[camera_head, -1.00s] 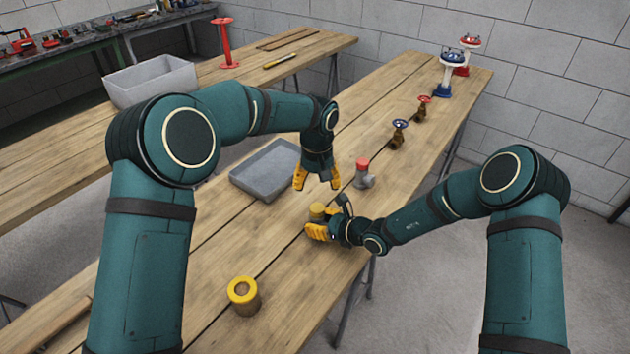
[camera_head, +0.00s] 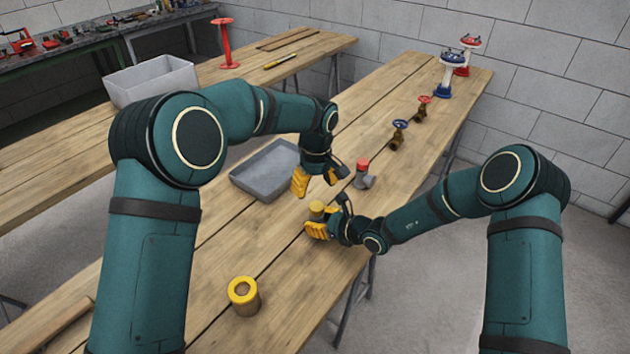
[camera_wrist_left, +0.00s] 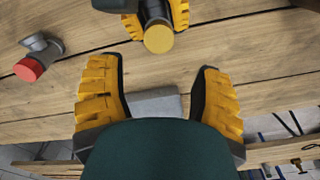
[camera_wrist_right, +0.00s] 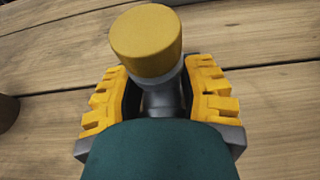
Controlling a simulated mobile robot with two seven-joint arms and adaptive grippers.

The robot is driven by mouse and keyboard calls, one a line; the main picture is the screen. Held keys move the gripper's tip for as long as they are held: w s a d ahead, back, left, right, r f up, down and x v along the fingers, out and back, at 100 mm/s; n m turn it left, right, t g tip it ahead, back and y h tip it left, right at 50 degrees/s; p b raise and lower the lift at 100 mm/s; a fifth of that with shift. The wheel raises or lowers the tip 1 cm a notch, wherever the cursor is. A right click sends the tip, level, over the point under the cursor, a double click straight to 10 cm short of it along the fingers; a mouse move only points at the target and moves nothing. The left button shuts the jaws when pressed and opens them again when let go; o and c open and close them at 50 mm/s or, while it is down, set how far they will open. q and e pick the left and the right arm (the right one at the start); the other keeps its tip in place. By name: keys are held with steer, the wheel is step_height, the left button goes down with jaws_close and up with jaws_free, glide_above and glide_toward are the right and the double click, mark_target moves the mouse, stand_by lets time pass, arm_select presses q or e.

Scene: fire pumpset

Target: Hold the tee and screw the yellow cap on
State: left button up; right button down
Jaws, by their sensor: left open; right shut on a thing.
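The yellow cap (camera_head: 317,208) sits on the upper end of the grey tee (camera_wrist_right: 162,98); whether it is threaded on I cannot tell. My right gripper (camera_head: 320,226) is shut on the tee at the table's right part, and its fingers hide much of it. In the right wrist view the cap (camera_wrist_right: 146,40) stands above the fingers. My left gripper (camera_head: 320,180) is open and empty, above and beyond the cap in the head view. In the left wrist view the cap (camera_wrist_left: 159,39) lies ahead of the open fingers, apart from them.
A grey fitting with a red cap (camera_head: 362,172) stands just right of my left gripper. A grey tray (camera_head: 250,186) lies to the left. A brown cylinder with a yellow ring (camera_head: 243,295) stands near the front. Valves (camera_head: 399,136) stand farther back.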

mark_target(316, 204)
arm_select(q)
step_height(316, 204, down, 7)
steer(key=shift+a, duration=0.1)
stand_by(0.3)
jaws_close()
steer(key=m, duration=0.3)
steer(key=shift+w+m, duration=0.1)
steer(key=shift+m, duration=0.2)
steer(key=m, duration=0.3)
steer(key=shift+m, duration=0.4)
steer(key=m, duration=0.6)
steer(key=shift+d+f, duration=0.1)
steer(key=shift+d, duration=0.15)
